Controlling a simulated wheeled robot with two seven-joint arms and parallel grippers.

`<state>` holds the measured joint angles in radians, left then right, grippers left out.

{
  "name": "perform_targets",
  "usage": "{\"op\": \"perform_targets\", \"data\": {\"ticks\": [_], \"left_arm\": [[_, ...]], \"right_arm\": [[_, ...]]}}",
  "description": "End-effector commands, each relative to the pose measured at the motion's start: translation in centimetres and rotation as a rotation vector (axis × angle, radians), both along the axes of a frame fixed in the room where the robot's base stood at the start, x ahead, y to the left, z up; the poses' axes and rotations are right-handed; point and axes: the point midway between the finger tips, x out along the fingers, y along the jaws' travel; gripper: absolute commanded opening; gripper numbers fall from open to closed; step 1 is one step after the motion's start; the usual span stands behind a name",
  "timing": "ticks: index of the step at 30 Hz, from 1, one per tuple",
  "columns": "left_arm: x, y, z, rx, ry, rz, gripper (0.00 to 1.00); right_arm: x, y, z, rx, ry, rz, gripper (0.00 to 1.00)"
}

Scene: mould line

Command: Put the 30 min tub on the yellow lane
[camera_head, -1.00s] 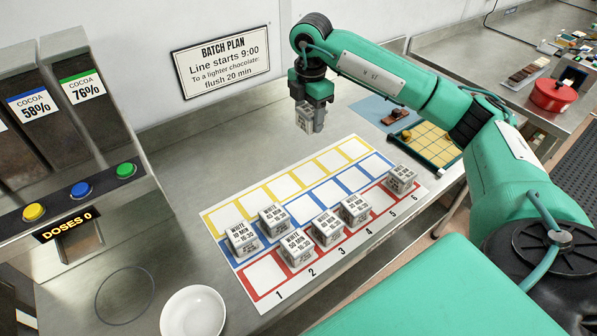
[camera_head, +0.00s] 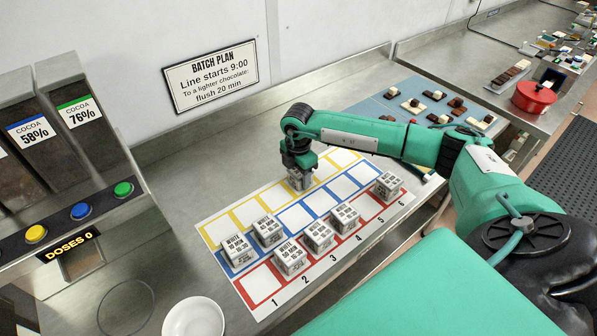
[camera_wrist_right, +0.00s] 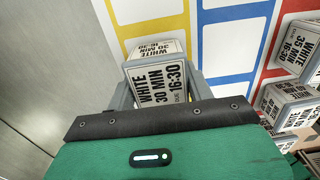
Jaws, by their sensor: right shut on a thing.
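My right gripper (camera_head: 299,176) is shut on a white cube-like tub (camera_head: 300,184), low over the yellow lane (camera_head: 249,213) near its middle. In the right wrist view the held 30 min tub (camera_wrist_right: 160,82) reads "WHITE 30 MIN 16:30" and sits between the fingers of my right gripper (camera_wrist_right: 158,92). A yellow-framed cell shows just beyond it. I cannot tell whether the tub touches the mat. My left gripper is not in view.
Two tubs (camera_head: 237,249) stand in the blue lane (camera_head: 295,216). Several more (camera_head: 290,258) stand in the red lane (camera_head: 261,283). A white bowl (camera_head: 194,318) is in front. Cocoa dispensers (camera_head: 75,120) stand left. A blue mat with chocolate pieces (camera_head: 410,104) lies behind my arm.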

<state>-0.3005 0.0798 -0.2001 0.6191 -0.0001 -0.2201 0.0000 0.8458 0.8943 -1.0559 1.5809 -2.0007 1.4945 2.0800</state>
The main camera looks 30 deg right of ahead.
Motion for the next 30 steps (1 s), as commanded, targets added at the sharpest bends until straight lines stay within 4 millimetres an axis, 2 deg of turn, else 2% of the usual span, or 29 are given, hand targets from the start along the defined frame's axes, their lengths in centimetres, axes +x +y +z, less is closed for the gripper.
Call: {"op": "perform_targets", "data": {"ticks": [10, 11, 13, 14, 25, 30], "left_arm": [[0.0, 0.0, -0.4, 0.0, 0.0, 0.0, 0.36], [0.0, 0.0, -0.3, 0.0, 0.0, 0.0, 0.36], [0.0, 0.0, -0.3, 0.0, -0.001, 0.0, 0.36], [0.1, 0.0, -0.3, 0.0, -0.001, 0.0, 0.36], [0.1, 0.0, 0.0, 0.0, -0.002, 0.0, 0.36], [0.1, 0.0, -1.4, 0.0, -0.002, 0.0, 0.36]], "right_arm": [[0.0, 0.0, -0.5, 0.0, -0.001, 0.0, 0.27], [0.0, 0.0, -0.3, 0.0, -0.001, 0.0, 0.58], [0.0, 0.0, -0.3, 0.0, -0.001, 0.0, 0.72], [0.0, 0.0, -0.3, 0.0, -0.001, 0.0, 0.74], [0.1, 0.0, 0.3, 0.0, -0.002, 0.0, 0.74], [0.1, -0.1, 2.9, -0.001, -0.006, 0.002, 0.74]]}}
